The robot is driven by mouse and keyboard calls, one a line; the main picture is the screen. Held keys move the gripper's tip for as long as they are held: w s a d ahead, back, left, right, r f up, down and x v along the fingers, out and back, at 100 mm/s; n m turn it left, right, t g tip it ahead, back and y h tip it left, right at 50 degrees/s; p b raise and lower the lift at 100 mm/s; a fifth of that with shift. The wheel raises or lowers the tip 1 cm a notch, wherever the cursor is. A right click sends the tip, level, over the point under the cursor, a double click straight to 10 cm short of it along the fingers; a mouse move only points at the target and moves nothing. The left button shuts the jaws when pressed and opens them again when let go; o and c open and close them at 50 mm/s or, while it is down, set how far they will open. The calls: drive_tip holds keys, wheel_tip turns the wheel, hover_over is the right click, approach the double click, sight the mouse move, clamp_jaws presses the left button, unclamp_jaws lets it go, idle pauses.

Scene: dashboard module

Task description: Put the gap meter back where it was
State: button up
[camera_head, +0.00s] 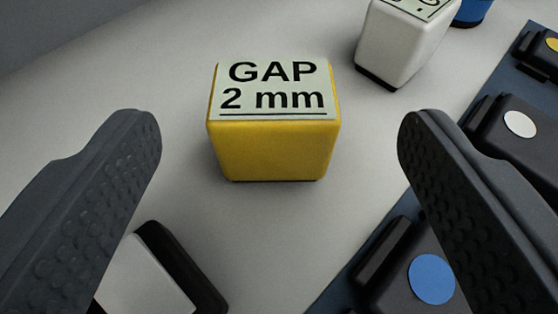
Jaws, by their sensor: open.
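The gap meter is a yellow block (273,150) with a pale top label reading "GAP 2 mm". It stands upright on the light grey surface, a little above the middle of the view. My gripper (279,130) is open, with its two dark, studded fingers wide apart to the left and right of the block. There is clear space between each finger and the block, and nothing is held. The spot where the meter was before cannot be told from this view.
A white block (398,45) with a partly cut-off label stands at the upper right, with a blue object (471,12) behind it. A dark blue panel (343,291) on the right carries black modules with blue, white and yellow dots. A black-and-white object (150,283) lies at lower left, partly hidden by my finger.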

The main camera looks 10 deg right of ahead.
drive_tip(key=p+v, duration=0.1)
drive_tip(key=v, duration=0.5)
drive_tip(key=shift+r, duration=0.2)
drive_tip(key=shift+s+a, duration=0.1)
drive_tip(key=w+d+r+n+t+y, duration=0.1)
drive_tip(key=d+r+y, duration=0.1)
drive_tip(key=r, duration=0.8)
drive_tip(key=w+d+r+t+y, duration=0.1)
drive_tip(key=w+r+y, duration=0.15)
drive_tip(key=r, duration=0.85)
drive_tip(key=w+d+r+n+t+y, duration=0.1)
drive_tip(key=d+r+y, duration=0.15)
drive_tip(key=r, duration=0.75)
drive_tip(key=s+d+r+g+h, duration=0.1)
drive_tip(key=s+d+r+h, duration=0.3)
drive_tip(key=s+d+r, duration=1.1)
drive_tip(key=shift+s+d, duration=0.3)
drive_tip(key=shift+d, duration=0.75)
